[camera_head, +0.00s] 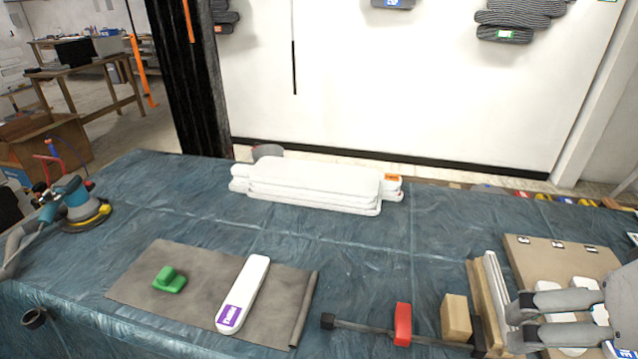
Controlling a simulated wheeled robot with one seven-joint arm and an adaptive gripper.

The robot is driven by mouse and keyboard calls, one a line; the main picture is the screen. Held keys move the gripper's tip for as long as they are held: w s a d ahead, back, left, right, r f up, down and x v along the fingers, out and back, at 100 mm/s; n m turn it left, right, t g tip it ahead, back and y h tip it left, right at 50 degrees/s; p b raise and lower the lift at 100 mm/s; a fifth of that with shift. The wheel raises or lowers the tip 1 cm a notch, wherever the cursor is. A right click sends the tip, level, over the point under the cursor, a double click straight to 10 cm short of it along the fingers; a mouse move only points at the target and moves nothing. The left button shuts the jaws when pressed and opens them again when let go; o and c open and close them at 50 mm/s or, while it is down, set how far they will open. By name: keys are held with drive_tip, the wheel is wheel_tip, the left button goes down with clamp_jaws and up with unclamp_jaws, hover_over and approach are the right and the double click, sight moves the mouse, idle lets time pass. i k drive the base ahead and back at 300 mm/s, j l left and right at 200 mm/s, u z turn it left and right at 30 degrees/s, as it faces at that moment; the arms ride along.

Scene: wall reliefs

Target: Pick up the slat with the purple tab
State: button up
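The slat with the purple tab (245,290) is a long white bar with rounded ends. It lies on a grey-brown mat (150,262) at the front of the table, tilted from lower left to upper right. Its purple tab (231,316) is at the near end. My gripper (515,322) is at the lower right, well to the right of the slat. Its two grey fingers are spread apart, pointing left, close to upright white and wooden pieces. I see nothing held between them.
A green block (169,281) sits on the mat left of the slat. A clamp with a red part (402,324) and a wooden block (456,318) lie between slat and gripper. Stacked white slats (315,184) are at the back. A sander (75,206) stands far left.

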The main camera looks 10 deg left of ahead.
sight(230, 317)
drive_tip(key=j+u, duration=0.4)
drive_tip(key=i+j+u, duration=0.1)
drive_tip(key=u, duration=0.25)
drive_tip(key=i+j+u, duration=0.1)
drive_tip(key=j+u, duration=0.3)
